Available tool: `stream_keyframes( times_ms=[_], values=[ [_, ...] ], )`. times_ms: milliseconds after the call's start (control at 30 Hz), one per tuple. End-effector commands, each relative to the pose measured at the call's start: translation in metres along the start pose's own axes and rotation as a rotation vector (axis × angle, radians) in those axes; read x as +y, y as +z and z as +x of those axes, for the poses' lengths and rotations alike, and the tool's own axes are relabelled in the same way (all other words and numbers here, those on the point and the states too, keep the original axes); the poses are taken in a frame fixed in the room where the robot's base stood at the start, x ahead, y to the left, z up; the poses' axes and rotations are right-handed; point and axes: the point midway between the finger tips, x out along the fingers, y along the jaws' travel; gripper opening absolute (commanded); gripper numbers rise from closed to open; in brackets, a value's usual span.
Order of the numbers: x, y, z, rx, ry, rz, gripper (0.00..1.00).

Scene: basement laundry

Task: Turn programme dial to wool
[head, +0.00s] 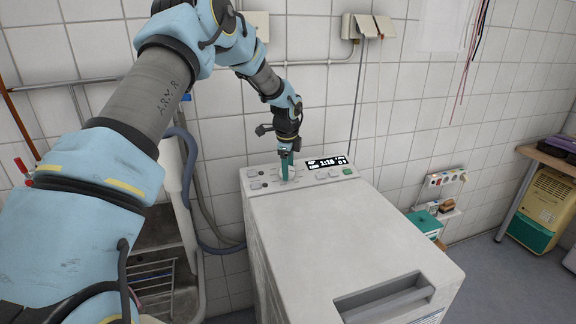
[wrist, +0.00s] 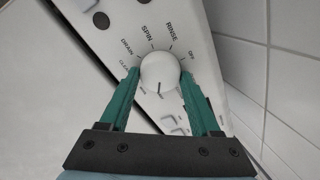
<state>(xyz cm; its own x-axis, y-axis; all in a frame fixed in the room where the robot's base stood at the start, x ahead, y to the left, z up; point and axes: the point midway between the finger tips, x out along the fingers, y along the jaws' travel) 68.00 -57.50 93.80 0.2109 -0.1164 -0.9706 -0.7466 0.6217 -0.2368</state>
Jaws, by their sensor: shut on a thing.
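The programme dial (wrist: 160,72) is a round white knob on the washing machine's control panel, seen in the wrist view. Its dark pointer line points toward the bottom of that view, between the fingers. The labels Drain, Spin, Rinse and Off show around its far side; the word wool is not visible, and the near side is partly hidden. My gripper (wrist: 160,85) has its two green fingers closed on opposite sides of the dial. In the head view my gripper (head: 286,168) reaches down to the panel and hides most of the dial.
The washing machine (head: 340,235) has a display (head: 327,163) and buttons right of the dial, and a handle recess (head: 385,298) at its front. A tiled wall stands close behind. A sink (head: 155,265) is at left. A shelf with a yellow-green case (head: 543,205) is at right.

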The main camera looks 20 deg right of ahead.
Motion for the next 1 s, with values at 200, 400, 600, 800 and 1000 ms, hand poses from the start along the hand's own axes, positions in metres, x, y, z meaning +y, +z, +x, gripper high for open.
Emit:
stream_keyframes(
  times_ms=[200,400,600,800,1000],
  values=[
    [0.0007,0.0014,-0.0001,-0.001,0.026,0.203,0.08],
    [0.0006,0.0018,-0.0001,-0.001,0.045,0.376,0.08],
    [0.0009,0.0014,0.0003,-0.001,0.061,0.516,0.08],
    [0.0008,0.0014,0.0008,-0.001,0.07,0.609,0.08],
    [0.0009,0.0012,0.0012,-0.001,0.075,0.656,0.08]
  ],
)
